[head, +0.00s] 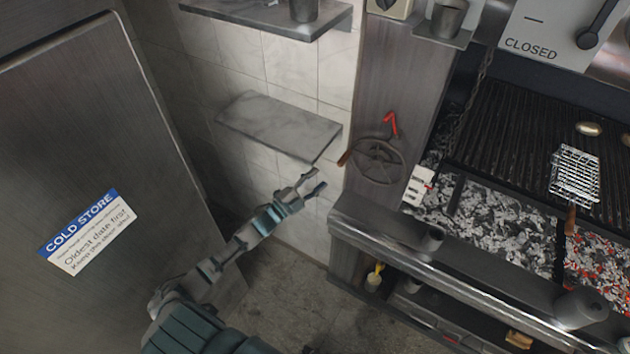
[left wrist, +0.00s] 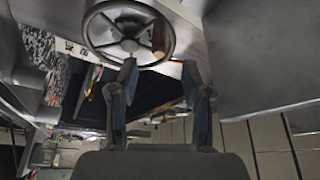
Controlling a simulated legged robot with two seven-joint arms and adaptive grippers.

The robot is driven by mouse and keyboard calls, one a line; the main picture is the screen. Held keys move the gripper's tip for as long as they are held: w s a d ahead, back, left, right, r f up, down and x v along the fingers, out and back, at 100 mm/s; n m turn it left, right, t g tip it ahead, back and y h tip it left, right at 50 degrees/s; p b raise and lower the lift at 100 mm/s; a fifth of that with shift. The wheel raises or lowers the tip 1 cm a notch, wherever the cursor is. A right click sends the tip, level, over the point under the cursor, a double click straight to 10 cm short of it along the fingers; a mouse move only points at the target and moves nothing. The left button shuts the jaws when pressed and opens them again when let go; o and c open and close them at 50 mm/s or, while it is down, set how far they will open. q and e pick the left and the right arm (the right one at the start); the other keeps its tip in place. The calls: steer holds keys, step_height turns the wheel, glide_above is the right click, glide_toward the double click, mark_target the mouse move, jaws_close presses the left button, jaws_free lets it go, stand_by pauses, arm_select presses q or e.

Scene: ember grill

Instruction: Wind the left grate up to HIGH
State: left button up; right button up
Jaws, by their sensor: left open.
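A dark spoked handwheel (head: 377,154) with a wooden handle (head: 345,158) is mounted on the metal post left of the grill; the handle is on the wheel's left side. A red pointer (head: 390,124) stands above it. A white plate with a red mark (head: 418,186) is at the right of the wheel; its lettering is too small to read. My left gripper (head: 307,187) is open and empty, below and left of the wheel, apart from it. In the left wrist view the wheel (left wrist: 129,45) and handle (left wrist: 158,38) lie beyond the open fingers (left wrist: 160,76). My right gripper is out of view.
A dark barred grate (head: 500,120) and grey coals (head: 500,222) lie to the right. A metal ledge (head: 470,280) runs along the grill's front. A wall shelf (head: 275,125) is above my gripper. The cold store door (head: 75,130) is at the left.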

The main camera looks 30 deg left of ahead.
arm_select(q)
steer(key=shift+s, duration=0.1)
stand_by(0.4)
steer(key=s+a+f+n+g+y+b, duration=0.1)
steer(key=s+f+n+g+y, duration=0.2)
steer(key=f, duration=1)
steer(key=s+a+f+n+g+y, duration=0.25)
steer(key=s+f, duration=0.25)
steer(key=f, duration=0.8)
steer(key=s+a+f+n+g+y+b, duration=0.1)
steer(key=s+f+n+g+y, duration=0.2)
steer(key=f, duration=1)
steer(key=s+d+f+n+g+b, duration=0.1)
steer(key=s+d+f+n+g, duration=0.15)
steer(key=s+f, duration=0.75)
steer(key=s+d+f+n+g, duration=0.1)
steer(key=s+d+f+g, duration=0.15)
steer(key=s+f, duration=0.75)
steer(key=s+d+f+n+g, duration=0.1)
steer(key=s+d+f+g, duration=0.1)
steer(key=s, duration=0.8)
steer(key=s+d+f+g+h+b, duration=0.1)
steer(key=s+d, duration=0.4)
steer(key=s, duration=0.6)
step_height(320, 180, down, 2)
steer(key=shift+s+d+n+g, duration=0.2)
steer(key=shift+n+g, duration=0.2)
steer(key=shift+g, duration=0.35)
steer(key=shift+w, duration=0.1)
